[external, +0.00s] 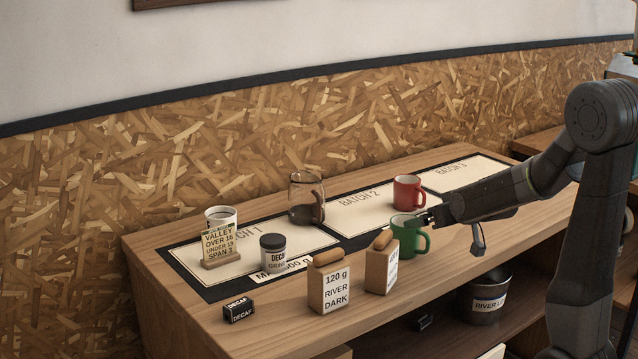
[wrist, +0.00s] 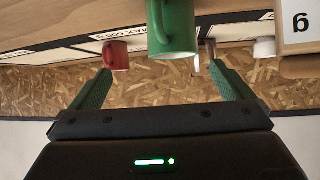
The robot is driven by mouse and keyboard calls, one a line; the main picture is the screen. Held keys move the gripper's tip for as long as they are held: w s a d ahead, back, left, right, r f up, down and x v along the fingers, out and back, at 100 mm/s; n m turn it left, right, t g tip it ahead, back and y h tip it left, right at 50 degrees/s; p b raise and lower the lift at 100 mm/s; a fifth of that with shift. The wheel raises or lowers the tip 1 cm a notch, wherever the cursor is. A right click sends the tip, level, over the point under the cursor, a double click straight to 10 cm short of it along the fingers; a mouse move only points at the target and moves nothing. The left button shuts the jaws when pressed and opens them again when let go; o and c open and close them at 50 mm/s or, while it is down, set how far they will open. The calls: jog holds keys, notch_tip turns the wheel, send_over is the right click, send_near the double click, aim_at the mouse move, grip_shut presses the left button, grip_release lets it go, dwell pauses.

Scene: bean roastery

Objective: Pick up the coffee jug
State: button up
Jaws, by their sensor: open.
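The coffee jug (external: 306,212) is clear glass with dark coffee low inside and a dark handle. It stands upright at the back of the counter, between the BATCH 1 and BATCH 2 sheets. My gripper (external: 428,216) is to its right, apart from it, close by the green mug (external: 404,241). In the wrist view my gripper (wrist: 160,69) is open, with green fingers spread and nothing held between them. The green mug (wrist: 173,28) appears ahead of the gap there. I cannot clearly make out the jug in that view.
A red mug (external: 407,192) stands behind the green mug. Two labelled blocks (external: 330,288) (external: 382,267) stand at the front edge. A dark-lidded jar (external: 273,254), white cup (external: 221,214), sign (external: 220,246) and small DECAF box (external: 238,311) are at left. BATCH 2 is mostly clear.

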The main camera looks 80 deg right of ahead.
jog(key=c, duration=1.7)
jog(key=shift+c, duration=0.2)
